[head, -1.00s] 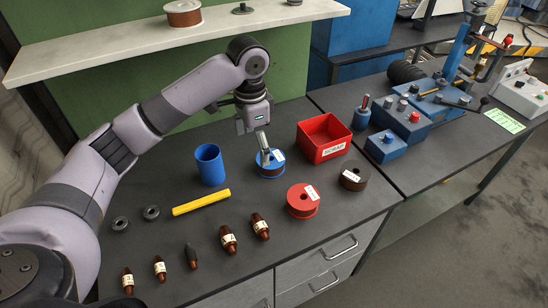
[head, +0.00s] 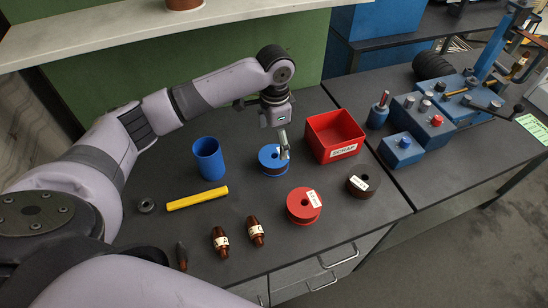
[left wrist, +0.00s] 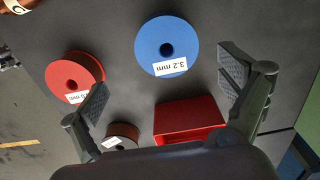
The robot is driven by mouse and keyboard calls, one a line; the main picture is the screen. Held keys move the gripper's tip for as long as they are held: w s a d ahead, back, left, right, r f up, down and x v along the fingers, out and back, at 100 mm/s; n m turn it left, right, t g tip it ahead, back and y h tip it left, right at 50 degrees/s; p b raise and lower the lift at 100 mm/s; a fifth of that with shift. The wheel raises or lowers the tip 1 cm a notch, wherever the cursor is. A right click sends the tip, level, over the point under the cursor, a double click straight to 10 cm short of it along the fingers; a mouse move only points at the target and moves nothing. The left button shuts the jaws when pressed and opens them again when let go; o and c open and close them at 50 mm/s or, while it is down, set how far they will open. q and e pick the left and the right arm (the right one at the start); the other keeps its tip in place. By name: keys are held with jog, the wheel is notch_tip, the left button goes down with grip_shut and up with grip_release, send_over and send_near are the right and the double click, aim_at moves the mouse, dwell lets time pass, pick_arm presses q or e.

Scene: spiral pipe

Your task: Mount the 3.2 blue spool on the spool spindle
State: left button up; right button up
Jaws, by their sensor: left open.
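The blue spool (head: 265,154) lies flat on the dark bench. In the left wrist view the blue spool (left wrist: 150,40) shows its round face, a dark centre hole and a "3.2 mm" label. My left gripper (head: 284,146) points down above the spool's right side and hides part of it. In the left wrist view the gripper's fingers (left wrist: 168,95) are wide apart with nothing between them, and the spool lies beyond them. My right gripper is out of view.
A red scrap bin (head: 335,136) stands right of the blue spool. A red spool (head: 304,212) and a dark spool (head: 371,181) lie in front. A blue cup (head: 209,158) and a yellow bar (head: 197,198) are to the left. Blue control boxes (head: 424,118) stand on the right bench.

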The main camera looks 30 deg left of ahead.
aim_at(274, 156)
pick_arm(q)
jog(key=f, duration=0.4)
jog(key=shift+w+f, duration=0.15)
jog(key=shift+w, duration=0.05)
jog(key=shift+f+p, duration=0.25)
jog(key=shift+p, duration=0.05)
jog(key=f, duration=0.3)
jog(key=shift+w+a+f+p, duration=0.2)
jog(key=shift+a+f+p, duration=0.05)
jog(key=shift+f+p, duration=0.15)
jog(key=shift+f, duration=0.4)
jog(key=shift+c, duration=0.6)
jog(key=c, duration=1.9)
jog(key=shift+r, duration=0.1)
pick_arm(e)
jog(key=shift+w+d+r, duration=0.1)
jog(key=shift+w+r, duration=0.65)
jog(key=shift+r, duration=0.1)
